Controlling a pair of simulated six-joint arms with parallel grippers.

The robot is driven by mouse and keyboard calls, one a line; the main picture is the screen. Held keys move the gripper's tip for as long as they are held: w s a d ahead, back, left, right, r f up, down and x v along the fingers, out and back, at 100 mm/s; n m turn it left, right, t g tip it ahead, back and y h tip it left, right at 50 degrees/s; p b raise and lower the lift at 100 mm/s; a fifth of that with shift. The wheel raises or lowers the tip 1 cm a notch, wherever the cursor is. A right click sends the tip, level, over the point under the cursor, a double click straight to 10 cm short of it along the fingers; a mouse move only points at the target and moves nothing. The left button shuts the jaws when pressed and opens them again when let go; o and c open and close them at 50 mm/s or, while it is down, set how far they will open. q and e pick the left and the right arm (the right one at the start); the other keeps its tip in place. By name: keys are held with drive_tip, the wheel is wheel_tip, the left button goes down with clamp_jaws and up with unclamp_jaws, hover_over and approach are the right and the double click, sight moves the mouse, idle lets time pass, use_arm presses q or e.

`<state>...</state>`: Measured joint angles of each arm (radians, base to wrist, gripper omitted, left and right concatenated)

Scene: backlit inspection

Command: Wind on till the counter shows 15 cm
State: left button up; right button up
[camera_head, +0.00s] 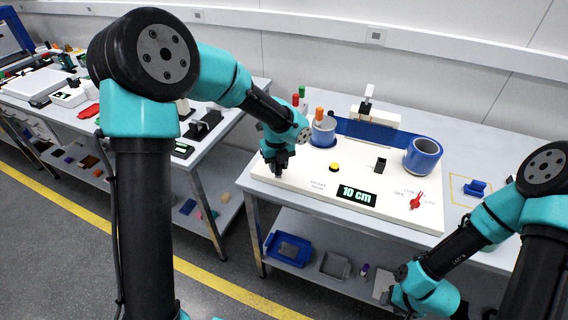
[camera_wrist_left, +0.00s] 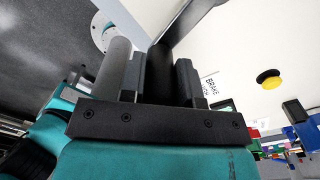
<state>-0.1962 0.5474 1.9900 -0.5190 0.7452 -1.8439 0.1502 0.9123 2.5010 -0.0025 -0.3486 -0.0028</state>
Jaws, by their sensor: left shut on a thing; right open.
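A white panel (camera_head: 290,187) on the bench carries a counter display (camera_head: 356,195) that reads 10 cm in green. A blue-and-grey drum (camera_head: 422,157) stands at its right end and another grey-and-blue drum (camera_head: 323,132) at its back left. My left gripper (camera_head: 277,164) is over the panel's left end, shut on a dark upright handle (camera_wrist_left: 160,70) whose black arm runs up and right in the left wrist view. A grey post stands beside the jaws there. My right gripper (camera_head: 396,301) is open, low at the bench's front; its jaws are small and partly hidden.
The panel has a yellow button (camera_head: 334,167), a black switch (camera_head: 380,165) and a red pointer knob (camera_head: 415,201). A blue part (camera_head: 475,188) lies in a yellow outline at right. A blue tray (camera_head: 288,249) sits on the lower shelf.

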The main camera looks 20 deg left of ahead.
use_arm(q)
drive_tip(key=shift+a, duration=0.2)
drive_tip(key=shift+s+a, duration=0.1)
drive_tip(key=shift+a, duration=1.35)
drive_tip(key=o, duration=0.9)
wheel_tip(320, 180, up, 8)
drive_tip(key=shift+r, duration=0.1)
